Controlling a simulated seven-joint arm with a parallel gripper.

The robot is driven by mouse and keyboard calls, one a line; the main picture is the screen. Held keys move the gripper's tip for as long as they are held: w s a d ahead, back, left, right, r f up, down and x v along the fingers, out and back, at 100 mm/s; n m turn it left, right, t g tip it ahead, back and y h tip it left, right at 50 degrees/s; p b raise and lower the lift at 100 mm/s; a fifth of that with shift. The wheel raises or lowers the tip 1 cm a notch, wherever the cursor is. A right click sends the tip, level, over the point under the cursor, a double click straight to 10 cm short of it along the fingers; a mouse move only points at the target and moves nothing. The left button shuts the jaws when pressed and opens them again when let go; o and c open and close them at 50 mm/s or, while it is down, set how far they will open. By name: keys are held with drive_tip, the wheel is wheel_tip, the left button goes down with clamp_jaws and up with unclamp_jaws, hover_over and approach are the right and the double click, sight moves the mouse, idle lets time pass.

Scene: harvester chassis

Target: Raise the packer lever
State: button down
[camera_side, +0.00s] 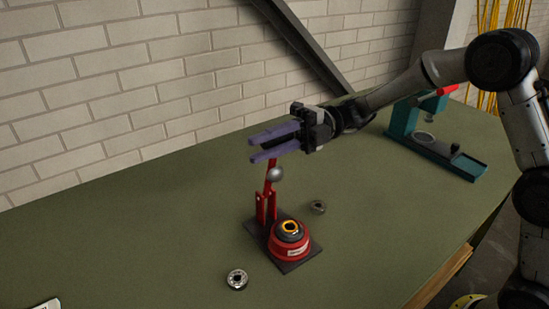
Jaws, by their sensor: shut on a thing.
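The bearing packer (291,246) is a red round base with a dark top and an orange ring, on a dark plate on the green bench. Its red lever (267,185) stands almost upright on a red bracket at the plate's left, with a silver ball (275,174) partway up. My gripper (256,147), with two purple fingers pointing left, is at the lever's upper end and shut on it. The lower finger hides the lever's top, so the contact itself does not show.
A metal bearing ring (237,279) lies front left of the packer and another (318,207) behind it to the right. A teal press (432,142) with a red handle stands at the back right. A brick wall (120,90) runs behind the bench; its left part is clear.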

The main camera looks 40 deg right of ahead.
drive_tip(key=shift+w+f, duration=0.2)
drive_tip(key=shift+w, duration=0.35)
drive_tip(key=shift+w+d+r, duration=0.1)
drive_tip(key=shift+w, duration=0.05)
drive_tip(key=c, duration=0.7)
unclamp_jaws()
drive_tip(key=d, duration=1.3)
drive_tip(key=shift+s+d+r, duration=0.1)
drive_tip(key=shift+s+d, duration=0.1)
drive_tip(key=shift+d, duration=0.1)
